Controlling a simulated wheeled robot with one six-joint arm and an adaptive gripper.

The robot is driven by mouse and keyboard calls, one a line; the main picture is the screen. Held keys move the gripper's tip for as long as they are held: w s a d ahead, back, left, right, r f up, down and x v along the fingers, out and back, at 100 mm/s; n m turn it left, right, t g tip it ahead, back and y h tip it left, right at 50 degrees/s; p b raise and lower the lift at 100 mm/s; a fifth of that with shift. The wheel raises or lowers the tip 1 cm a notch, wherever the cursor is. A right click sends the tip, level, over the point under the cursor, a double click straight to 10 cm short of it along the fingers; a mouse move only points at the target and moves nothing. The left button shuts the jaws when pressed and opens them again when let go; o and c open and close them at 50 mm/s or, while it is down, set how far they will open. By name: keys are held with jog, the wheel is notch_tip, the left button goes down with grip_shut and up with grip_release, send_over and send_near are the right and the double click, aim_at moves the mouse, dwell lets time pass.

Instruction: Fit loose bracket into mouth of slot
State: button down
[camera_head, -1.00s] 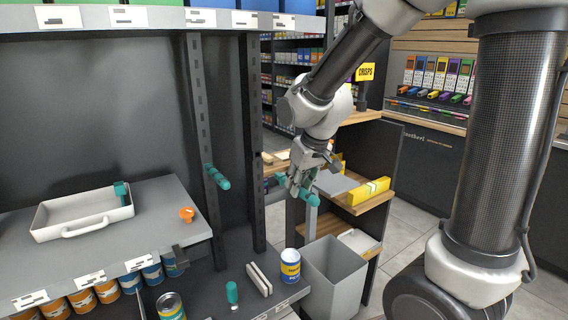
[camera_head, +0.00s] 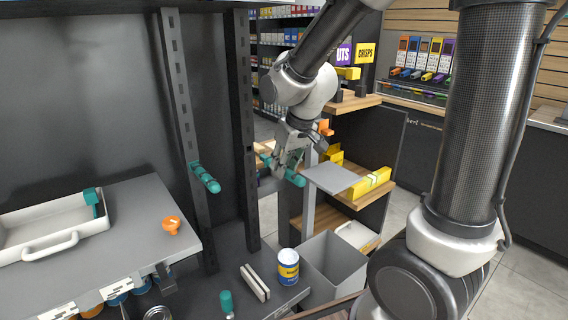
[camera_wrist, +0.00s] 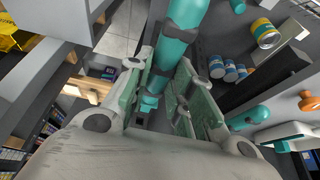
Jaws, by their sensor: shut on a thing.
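The loose bracket is a teal rounded bar (camera_head: 296,179), also in the wrist view (camera_wrist: 181,27). My gripper (camera_head: 287,168) is shut on it, with a finger on each side in the wrist view (camera_wrist: 160,92). In the head view the bracket's left end is close to the right black upright (camera_head: 242,140), which has a row of slots. I cannot tell whether it touches or which slot it faces. A similar teal bracket (camera_head: 205,178) sticks out from the left slotted upright (camera_head: 178,100); it also shows in the wrist view (camera_wrist: 247,117).
A grey shelf (camera_head: 140,215) at left holds a white tray (camera_head: 50,240) with a teal piece and an orange knob (camera_head: 171,225). Below stand a blue-yellow can (camera_head: 288,268), a teal-topped item (camera_head: 226,302) and a grey bin (camera_head: 332,265). A grey panel (camera_head: 331,178) is right of my gripper.

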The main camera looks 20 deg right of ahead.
aim_at(263, 155)
jog(key=shift+w+a, duration=0.3)
jog(key=shift+w, duration=0.6)
jog(key=shift+w+a, duration=0.3)
jog(key=shift+w, duration=0.65)
jog(key=shift+w+a, duration=0.3)
jog(key=shift+w, duration=0.6)
jog(key=shift+w+a, duration=0.25)
jog(key=shift+w, duration=0.45)
jog(key=shift+w+a, duration=0.2)
jog(key=shift+w, duration=0.55)
jog(key=shift+w+a, duration=0.25)
jog(key=shift+w, duration=0.45)
jog(key=c, duration=1.2)
grip_release()
jog(key=shift+o, duration=0.2)
jog(key=v, duration=0.7)
jog(key=shift+s+r, duration=0.1)
jog(key=shift+r, duration=0.15)
